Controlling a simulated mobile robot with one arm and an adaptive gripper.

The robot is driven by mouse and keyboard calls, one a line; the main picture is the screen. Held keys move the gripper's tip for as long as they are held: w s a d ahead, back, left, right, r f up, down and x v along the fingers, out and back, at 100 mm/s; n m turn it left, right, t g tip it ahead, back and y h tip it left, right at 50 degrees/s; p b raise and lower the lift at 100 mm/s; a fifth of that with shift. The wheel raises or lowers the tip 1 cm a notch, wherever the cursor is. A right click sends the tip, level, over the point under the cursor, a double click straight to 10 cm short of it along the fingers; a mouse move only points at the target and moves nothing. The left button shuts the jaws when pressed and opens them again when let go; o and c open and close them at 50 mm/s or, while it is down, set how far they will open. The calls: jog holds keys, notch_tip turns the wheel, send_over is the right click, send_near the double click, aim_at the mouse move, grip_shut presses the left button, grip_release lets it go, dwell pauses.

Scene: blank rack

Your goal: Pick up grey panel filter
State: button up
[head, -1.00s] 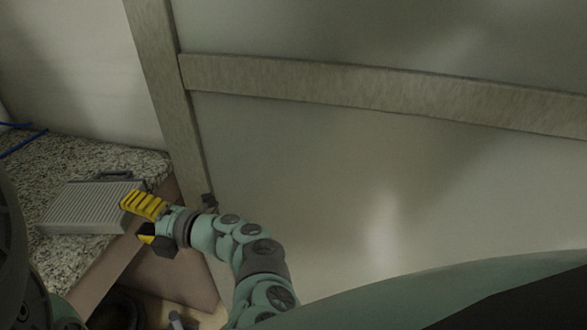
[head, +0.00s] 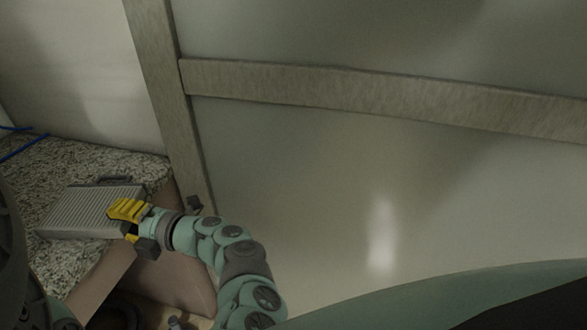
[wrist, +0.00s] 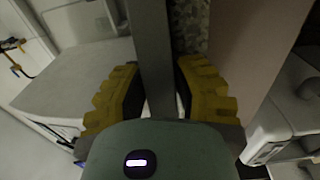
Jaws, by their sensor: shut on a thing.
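The grey panel filter (head: 75,215) is a flat, ribbed slab lying on the speckled counter (head: 75,160) at the left of the head view. My gripper (head: 120,216) has yellow fingers and is shut on the filter's right edge, near the counter's front edge. In the wrist view, my gripper (wrist: 158,68) has one finger on each side of the filter (wrist: 152,45), which appears as a dark grey strip seen edge-on. The finger contact itself is partly hidden by the gripper body.
A blue cable (head: 22,146) lies at the counter's far left. A large pale panel with a wooden-looking frame (head: 380,92) stands right of my arm. A brownish counter front (head: 175,275) drops below the edge. A dark handle-like piece (head: 113,180) shows at the filter's back edge.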

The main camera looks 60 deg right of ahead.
grip_shut()
jog(key=shift+r, duration=0.15)
